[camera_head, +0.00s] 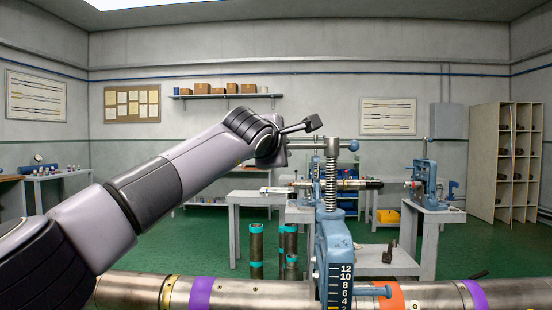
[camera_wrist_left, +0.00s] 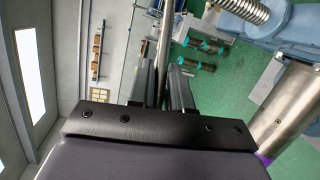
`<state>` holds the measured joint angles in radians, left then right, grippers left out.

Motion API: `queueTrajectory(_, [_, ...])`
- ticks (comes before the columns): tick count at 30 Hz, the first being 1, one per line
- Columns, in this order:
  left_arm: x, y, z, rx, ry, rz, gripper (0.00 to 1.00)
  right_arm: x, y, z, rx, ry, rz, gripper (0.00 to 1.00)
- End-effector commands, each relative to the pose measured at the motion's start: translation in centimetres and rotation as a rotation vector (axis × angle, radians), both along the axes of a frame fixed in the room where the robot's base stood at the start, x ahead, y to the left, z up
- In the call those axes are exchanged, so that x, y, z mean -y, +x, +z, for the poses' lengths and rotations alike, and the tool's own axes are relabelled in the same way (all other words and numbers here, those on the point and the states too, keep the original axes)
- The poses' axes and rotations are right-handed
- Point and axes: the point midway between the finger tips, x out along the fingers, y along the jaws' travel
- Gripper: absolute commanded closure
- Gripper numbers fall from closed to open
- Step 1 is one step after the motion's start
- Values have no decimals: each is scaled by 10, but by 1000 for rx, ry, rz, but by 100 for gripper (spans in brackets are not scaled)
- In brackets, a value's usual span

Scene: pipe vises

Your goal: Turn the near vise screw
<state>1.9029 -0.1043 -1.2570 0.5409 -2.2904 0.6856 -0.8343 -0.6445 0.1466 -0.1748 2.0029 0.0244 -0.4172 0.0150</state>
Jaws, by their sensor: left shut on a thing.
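The near vise (camera_head: 335,245) is blue, with a number scale on its front, and stands upright over a long metal pipe. Its threaded screw (camera_head: 331,185) rises from the top, with a level crossbar handle (camera_head: 335,145) ending in a blue knob at right. My left gripper (camera_head: 284,150) is at the left end of the handle, shut on it. In the left wrist view the two dark fingers (camera_wrist_left: 163,85) flank the grey bar; the exact contact is hard to see. The screw thread also shows there (camera_wrist_left: 245,10). My right gripper is in neither view.
The long pipe (camera_head: 135,290) with purple and orange bands crosses the foreground. Behind are a grey bench (camera_head: 250,198), another blue vise (camera_head: 425,180) on a table, upright pipes with teal bands (camera_head: 256,250), and a shelf rack (camera_head: 505,160). Green floor is open at left.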

Motion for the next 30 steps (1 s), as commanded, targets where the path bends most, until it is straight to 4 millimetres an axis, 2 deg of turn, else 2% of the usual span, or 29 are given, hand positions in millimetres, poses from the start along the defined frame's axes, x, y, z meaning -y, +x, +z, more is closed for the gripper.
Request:
queueTrajectory(1, [2, 0, -10, -13, 2, 17, 100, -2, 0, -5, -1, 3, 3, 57])
queueTrajectory(10, [7, -3, -9, -17, 0, 74, 100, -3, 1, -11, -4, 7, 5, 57])
queueTrajectory(27, [8, -4, -8, -18, -1, 87, 100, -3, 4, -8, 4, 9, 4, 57])
queueTrajectory(28, [8, -4, -8, -18, -1, 87, 78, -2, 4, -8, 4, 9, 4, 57])
queueTrajectory(30, [8, -4, -7, -17, 0, 87, 62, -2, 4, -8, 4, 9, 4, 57])
